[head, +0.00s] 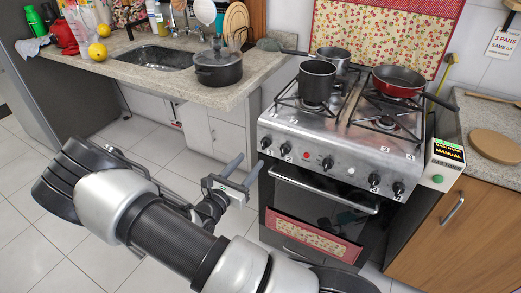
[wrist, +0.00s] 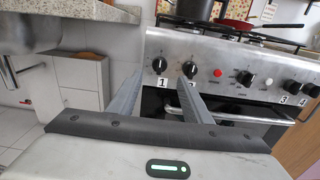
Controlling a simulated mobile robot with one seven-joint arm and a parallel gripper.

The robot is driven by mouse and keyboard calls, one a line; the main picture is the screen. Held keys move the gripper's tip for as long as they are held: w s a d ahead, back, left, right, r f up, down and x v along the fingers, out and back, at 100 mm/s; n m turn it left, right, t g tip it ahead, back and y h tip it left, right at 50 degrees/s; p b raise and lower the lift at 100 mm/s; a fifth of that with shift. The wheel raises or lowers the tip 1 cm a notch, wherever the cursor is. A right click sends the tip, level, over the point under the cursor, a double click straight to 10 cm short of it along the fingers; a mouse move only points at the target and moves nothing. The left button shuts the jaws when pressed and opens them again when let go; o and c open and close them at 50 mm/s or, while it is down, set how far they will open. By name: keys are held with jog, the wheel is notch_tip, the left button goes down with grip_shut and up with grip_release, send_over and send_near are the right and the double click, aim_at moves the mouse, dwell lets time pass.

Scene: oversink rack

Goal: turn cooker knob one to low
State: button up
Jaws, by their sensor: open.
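Cooker knob one is a black knob (head: 266,142) at the far left of the stove's steel front panel. In the wrist view, knob one (wrist: 160,66) stands above a white "1" label and looks about upright; its exact setting is too small to read. Knob two (wrist: 190,70) is close to its right. My gripper (head: 252,160) is open and empty in front of the panel's left end. In the wrist view, my gripper (wrist: 160,76) has knob one framed between its fingertips, with the right finger overlapping the area below knob two. The fingers appear apart from the knob.
The cooker (head: 340,130) carries a dark pot (head: 317,82), a saucepan (head: 333,58) and a red pan (head: 397,80). The oven handle (head: 325,190) runs below the panel. A counter with a sink (head: 155,58) is at left. The tiled floor between is clear.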

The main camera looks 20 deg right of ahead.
aim_at(263, 146)
jog(key=b+x, duration=0.1)
jog(key=x, duration=0.8)
jog(key=c, duration=1)
jog(key=shift+c, duration=0.2)
